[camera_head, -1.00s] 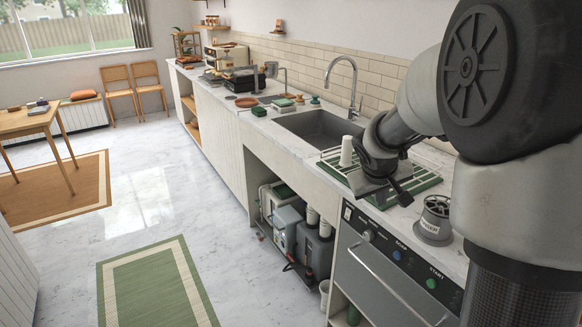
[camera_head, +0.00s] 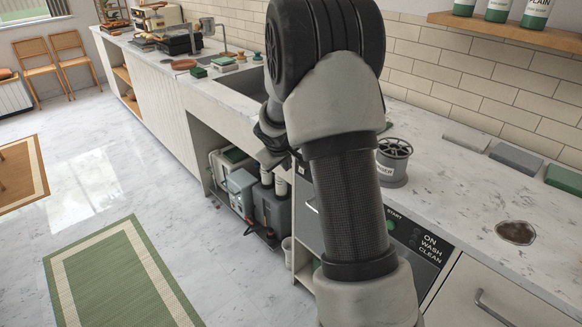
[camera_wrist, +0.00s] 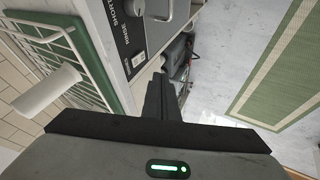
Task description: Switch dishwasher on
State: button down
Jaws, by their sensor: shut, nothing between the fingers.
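The dishwasher's dark control panel (camera_head: 418,238) shows in the head view under the counter, with START and ON, WASH, CLEAN lettering at its right end. My arm hides most of the panel and door. In the wrist view the panel's other end (camera_wrist: 128,22) shows RINSE and SHORT lettering.
A green drying mat with a white wire rack (camera_wrist: 62,45) and a white cylinder (camera_wrist: 45,92) lie beside the panel. A grey canister (camera_head: 393,165) stands on the counter. An open bay with grey machines (camera_head: 262,205) is left of the dishwasher.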

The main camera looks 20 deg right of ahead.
jog(key=w+d+f, duration=0.5)
jog(key=d+f, duration=0.1)
jog(key=f, duration=0.2)
jog(key=shift+w+d, duration=0.2)
jog(key=shift+w, duration=0.15)
jog(key=shift+d+b, duration=0.15)
jog(key=shift+b, duration=1.1)
